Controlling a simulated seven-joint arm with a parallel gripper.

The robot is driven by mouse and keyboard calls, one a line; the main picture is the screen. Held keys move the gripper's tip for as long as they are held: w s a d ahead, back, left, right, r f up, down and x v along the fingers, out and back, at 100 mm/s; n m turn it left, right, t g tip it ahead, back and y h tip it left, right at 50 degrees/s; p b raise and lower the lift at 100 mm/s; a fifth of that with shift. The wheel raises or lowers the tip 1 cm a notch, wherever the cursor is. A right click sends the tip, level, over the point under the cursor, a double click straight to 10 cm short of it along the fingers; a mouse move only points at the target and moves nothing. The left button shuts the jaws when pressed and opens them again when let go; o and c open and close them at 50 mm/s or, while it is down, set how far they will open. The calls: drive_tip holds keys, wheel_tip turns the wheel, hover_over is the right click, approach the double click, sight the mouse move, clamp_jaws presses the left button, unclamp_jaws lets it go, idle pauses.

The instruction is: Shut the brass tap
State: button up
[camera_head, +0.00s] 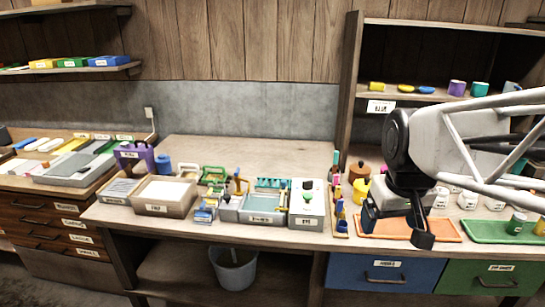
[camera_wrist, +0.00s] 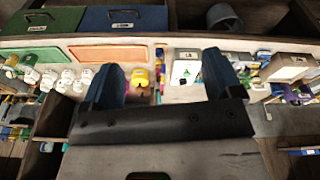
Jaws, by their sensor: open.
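A small brass-coloured upright piece (camera_head: 240,185), which looks like the brass tap, stands at the back left of a grey basin (camera_head: 262,216) on the bench. It is too small to tell how its handle is turned. My gripper (camera_head: 421,236) is well to the right of it, over the orange tray, with dark jaws pointing down. In the wrist view my gripper (camera_wrist: 163,82) shows two blue fingers wide apart with nothing held between them. I cannot pick out the tap in the wrist view.
A white box with a green knob (camera_head: 307,204) stands right of the basin, and a beige bin (camera_head: 165,196) stands left. An orange tray (camera_head: 375,229) and a green tray (camera_head: 484,231) lie at the right. A grey bucket (camera_head: 232,268) sits below.

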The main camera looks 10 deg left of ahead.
drive_tip(key=w+a+r+n, duration=0.2)
drive_tip(key=w+a, duration=0.2)
drive_tip(key=w, duration=0.5)
drive_tip(key=w+a+r+n, duration=0.2)
drive_tip(key=w+a, duration=0.1)
drive_tip(key=w, duration=0.7)
drive_tip(key=n+g, duration=0.2)
drive_tip(key=n, duration=0.9)
hover_over(237, 170)
drive_tip(key=f, duration=2.2)
drive_tip(key=shift+w+d, duration=0.15)
drive_tip(key=shift+d, duration=0.05)
drive_tip(key=shift+w+a+f+n, duration=0.1)
drive_tip(key=shift+a+f+n, duration=0.1)
drive_tip(key=shift+a+n, duration=0.1)
drive_tip(key=shift+f, duration=0.1)
drive_tip(key=shift+f, duration=3.85)
drive_tip(key=c, duration=0.9)
